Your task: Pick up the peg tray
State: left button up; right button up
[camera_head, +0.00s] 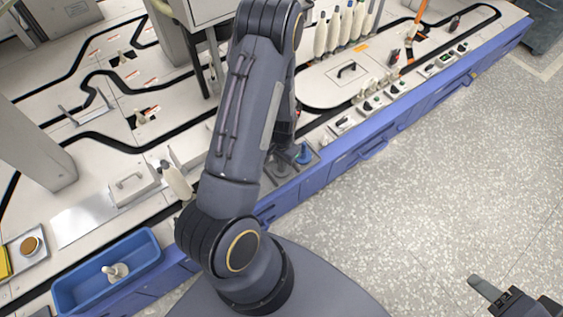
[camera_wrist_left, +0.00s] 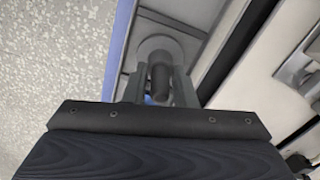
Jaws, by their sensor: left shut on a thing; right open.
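The peg tray (camera_head: 312,166) is a small grey tray at the front edge of the bench, partly hidden by my left arm in the head view. A blue peg (camera_head: 303,154) stands in it, beside a grey round-based piece (camera_head: 281,168). In the left wrist view the tray (camera_wrist_left: 187,22) lies under my left gripper (camera_wrist_left: 160,88). The fingers are shut on a dark grey post of the tray, over a round grey base (camera_wrist_left: 160,46). Some blue shows between the fingers. My right gripper (camera_head: 500,297) is open and empty over the floor at the bottom right.
A blue bin (camera_head: 140,250) with a pale piece inside stands at the bench's left front. White bottles (camera_head: 340,30) stand at the back. A lidded plate with a handle (camera_head: 347,70) and small switches lie right of the tray. The floor (camera_head: 430,170) is clear.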

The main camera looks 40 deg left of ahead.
pick_arm(q)
jog(key=shift+r, duration=0.55)
notch_tip(320, 180, up, 3)
jog(key=shift+d+f+p, duration=0.1)
jog(key=shift+d+p, duration=0.05)
jog(key=shift+p, duration=0.85)
jog(key=s+d+r+p, duration=0.1)
jog(key=d+r+p, duration=0.1)
jog(key=d+r, duration=0.2)
jog(key=s+d+r+p, duration=0.2)
jog(key=d+r, duration=0.3)
jog(key=d, duration=0.4)
jog(key=shift+s+p, duration=0.3)
jog(key=shift+p, duration=0.1)
jog(key=shift+d, duration=0.1)
